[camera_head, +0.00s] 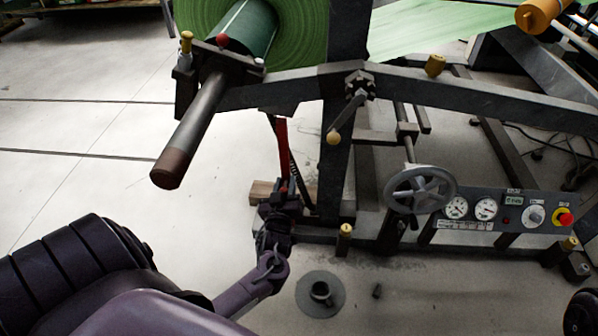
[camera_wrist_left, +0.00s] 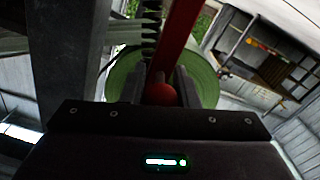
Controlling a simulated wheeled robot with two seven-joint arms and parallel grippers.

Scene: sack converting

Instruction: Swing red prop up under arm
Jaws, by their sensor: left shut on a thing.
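The red prop (camera_head: 282,147) stands nearly upright beside the machine's dark post, its top close below the dark arm (camera_head: 290,88) that carries the green roll (camera_head: 290,30). I cannot tell whether the prop touches the arm. My left gripper (camera_head: 285,190) is shut on the prop's lower part, low down near the post's foot. My right gripper is not in view.
A handwheel (camera_head: 420,190) and a gauge panel (camera_head: 505,212) are at the right. A dark shaft (camera_head: 190,130) juts toward me at the left. A wooden block (camera_head: 262,192) lies behind my gripper. A round grey disc (camera_head: 320,295) is on the floor. Open floor lies at the left.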

